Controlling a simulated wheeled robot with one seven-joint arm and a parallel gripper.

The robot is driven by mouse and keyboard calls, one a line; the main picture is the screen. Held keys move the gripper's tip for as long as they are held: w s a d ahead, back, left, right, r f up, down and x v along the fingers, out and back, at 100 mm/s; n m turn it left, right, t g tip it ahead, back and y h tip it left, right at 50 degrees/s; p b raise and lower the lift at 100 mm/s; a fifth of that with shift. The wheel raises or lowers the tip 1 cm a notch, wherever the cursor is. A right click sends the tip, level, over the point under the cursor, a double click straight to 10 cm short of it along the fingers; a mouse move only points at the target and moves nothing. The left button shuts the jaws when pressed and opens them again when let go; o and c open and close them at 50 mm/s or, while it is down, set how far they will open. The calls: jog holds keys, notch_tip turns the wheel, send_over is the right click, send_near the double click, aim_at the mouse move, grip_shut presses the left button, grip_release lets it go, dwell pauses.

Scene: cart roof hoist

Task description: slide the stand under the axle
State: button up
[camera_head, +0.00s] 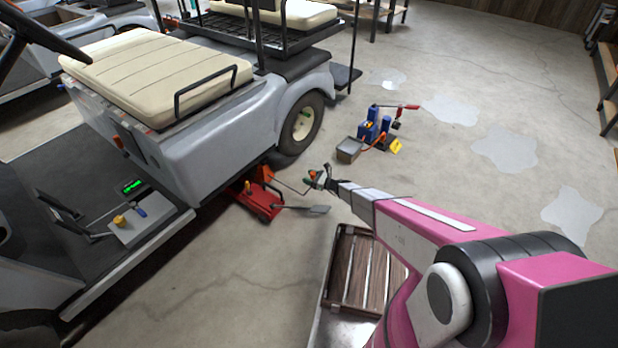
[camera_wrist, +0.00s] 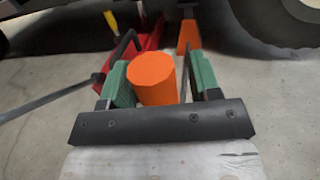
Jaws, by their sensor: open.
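The orange stand (camera_head: 265,173) is on the floor beside the cart's rear wheel, next to the red jack (camera_head: 262,203). A thin dark rod runs from the stand toward my gripper (camera_head: 313,178). In the wrist view, the stand shows as an orange upright (camera_wrist: 188,36) near the tyre. My gripper (camera_wrist: 162,82) is open, with green-padded fingers on either side of an orange cylindrical grip (camera_wrist: 152,80). A gap shows on the grip's right side. Whether the grip joins the rod is partly hidden. The axle is hidden under the cart body.
The golf cart (camera_head: 200,140) stands at left, its rear wheel (camera_head: 302,124) near the stand. A grey jack lever (camera_head: 305,209) sticks out toward the right. A blue device (camera_head: 372,132) and a grey box (camera_head: 349,150) stand behind. A wooden slatted pallet (camera_head: 350,270) lies in front.

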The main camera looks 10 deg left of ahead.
jog(key=shift+c, duration=0.3)
grip_shut()
jog(key=w+a, duration=0.3)
jog(key=a, duration=0.5)
jog(key=shift+w+a, duration=0.4)
jog(key=shift+o, duration=0.3)
grip_release()
jog(key=shift+a, duration=0.1)
jog(key=s+d, duration=0.2)
jog(key=d, duration=0.8)
jog(key=shift+d, duration=0.35)
